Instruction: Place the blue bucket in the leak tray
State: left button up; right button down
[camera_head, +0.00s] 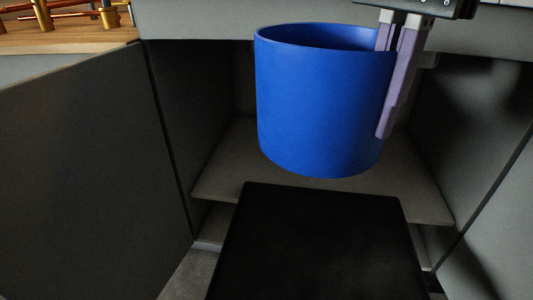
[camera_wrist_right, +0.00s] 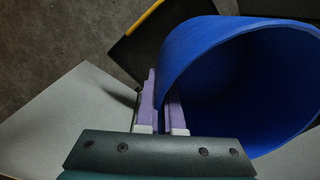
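The blue bucket (camera_head: 318,110) hangs upright or nearly so in front of the open grey cabinet, above its lower shelf in the picture. My right gripper (camera_head: 386,128) holds the bucket by its wall at the right side of the rim, one finger outside and the other reaching inside. In the right wrist view, the bucket (camera_wrist_right: 205,50) has its wall between the two lilac fingers (camera_wrist_right: 161,95). The bucket's floor is hidden in the head view. I cannot make out for sure which surface is the leak tray. My left gripper is not in view.
The grey cabinet shelf (camera_head: 230,175) lies behind and below the bucket. An open grey door (camera_head: 80,160) stands at left. A flat black surface (camera_head: 315,240), perhaps my own body, fills the lower middle. Copper pipes (camera_head: 108,15) lie on a wooden top (camera_head: 60,42) at upper left.

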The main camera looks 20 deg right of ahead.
jog(key=f+m+b, duration=0.1)
jog(key=f+b, duration=0.6)
jog(key=f, duration=0.4)
jog(key=d+f+m+b, duration=0.1)
jog(key=f+m+b, duration=0.1)
jog(key=f+b, duration=0.5)
jog(key=f+m+b, duration=0.2)
jog(key=f+b, duration=0.5)
jog(key=f, duration=1)
jog(key=shift+s+d, duration=0.2)
jog(key=shift+d, duration=0.2)
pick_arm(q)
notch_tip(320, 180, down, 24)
pick_arm(e)
jog(key=shift+f+b, duration=0.15)
jog(key=shift+b, duration=0.2)
jog(key=c, duration=1)
grip_release()
jog(key=shift+c, duration=0.2)
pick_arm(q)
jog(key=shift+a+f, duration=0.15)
